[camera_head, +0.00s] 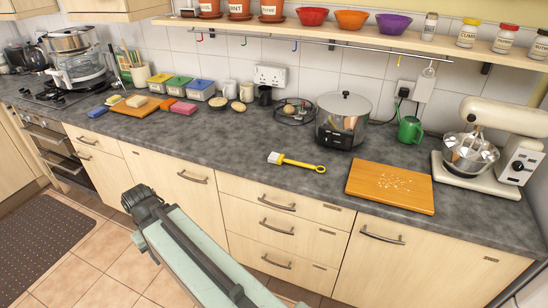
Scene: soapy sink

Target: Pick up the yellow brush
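The yellow brush (299,164) lies on the dark grey worktop (240,150), with a pale bristle head at its left end and its yellow handle pointing right. My gripper (138,196) is at the end of my pale green arm, which reaches up from the bottom of the picture. It is in front of the cupboards, below the worktop edge, to the left of the brush and well apart from it. The gripper's fingers are dark and seen at a steep angle, so I cannot tell whether they are open or shut.
A black and silver cooker (342,120) stands behind the brush. A wooden board (391,187) with crumbs lies to its right, and a stand mixer (490,145) further right. Worktop left of the brush is clear. Drawer handles (277,202) stick out below.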

